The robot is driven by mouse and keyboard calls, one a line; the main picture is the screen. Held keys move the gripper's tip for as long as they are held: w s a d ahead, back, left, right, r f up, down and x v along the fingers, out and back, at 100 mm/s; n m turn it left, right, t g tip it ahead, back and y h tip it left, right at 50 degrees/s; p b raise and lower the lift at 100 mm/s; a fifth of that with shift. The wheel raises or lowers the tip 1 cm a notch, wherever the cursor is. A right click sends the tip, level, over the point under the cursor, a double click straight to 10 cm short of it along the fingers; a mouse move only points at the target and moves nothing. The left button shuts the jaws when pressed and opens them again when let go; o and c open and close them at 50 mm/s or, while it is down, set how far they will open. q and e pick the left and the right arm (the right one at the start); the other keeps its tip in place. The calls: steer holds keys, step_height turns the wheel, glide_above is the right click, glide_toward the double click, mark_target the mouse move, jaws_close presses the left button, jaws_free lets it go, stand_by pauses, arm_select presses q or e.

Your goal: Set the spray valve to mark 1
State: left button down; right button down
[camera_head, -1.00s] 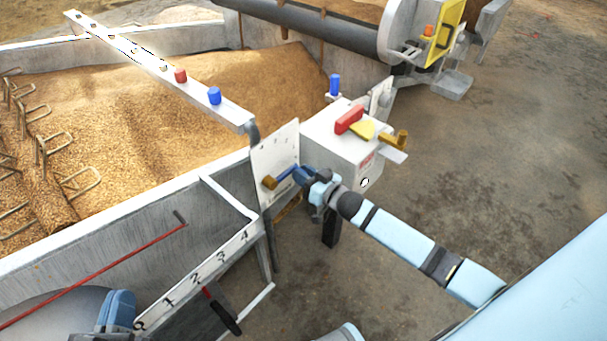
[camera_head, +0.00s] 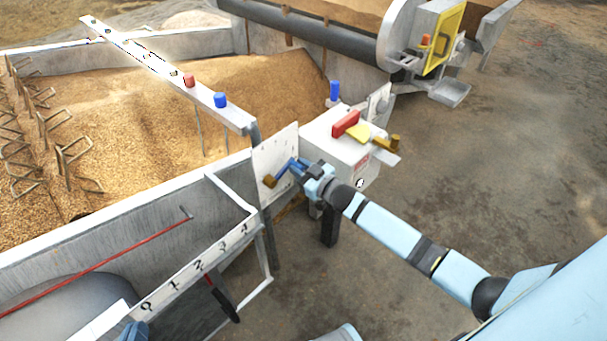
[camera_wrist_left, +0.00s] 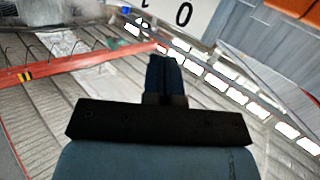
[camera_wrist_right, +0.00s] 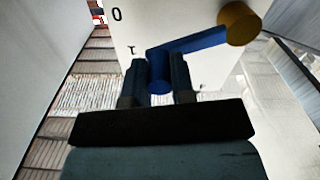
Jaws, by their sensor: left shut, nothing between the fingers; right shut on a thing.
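A white plate (camera_head: 275,143) with small black marks carries a blue lever (camera_head: 283,174) with a brass cylinder (camera_head: 269,181) at its left end. My right gripper (camera_head: 301,167) is shut on the lever's other end. In the right wrist view the fingers (camera_wrist_right: 160,65) hold the lever's blue end (camera_wrist_right: 159,85), and the bar (camera_wrist_right: 195,42) slants up to the brass cylinder (camera_wrist_right: 238,22). A 0 shows above the fingers, and a mark like a 1 lies just left of the gripped end. My left gripper (camera_wrist_left: 163,65) is shut and empty; in the head view only part of its arm shows, bottom left.
A white box (camera_head: 340,150) with a red handle (camera_head: 345,124), yellow plate and blue peg stands right of the plate. A rail numbered 0 to 4 (camera_head: 186,277) with a red rod (camera_head: 100,261) lies at lower left. Grain (camera_head: 170,110) fills the trough. The ground at right is clear.

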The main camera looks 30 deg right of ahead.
steer(key=c, duration=1)
jaws_free()
arm_select(q)
steer(key=shift+r, duration=0.1)
arm_select(e)
steer(key=shift+o, duration=0.2)
steer(key=shift+s+d, duration=0.1)
steer(key=shift+s, duration=0.2)
arm_select(q)
steer(key=f+p, duration=0.1)
steer(key=s+a+f+g+y+p, duration=0.1)
steer(key=f, duration=0.1)
steer(key=a+f+g+p, duration=0.1)
steer(key=shift+s+a+f+y, duration=0.15)
steer(key=shift+s+y, duration=0.15)
steer(key=shift+s, duration=0.1)
arm_select(e)
steer(key=v, duration=1.3)
steer(key=shift+s, duration=0.15)
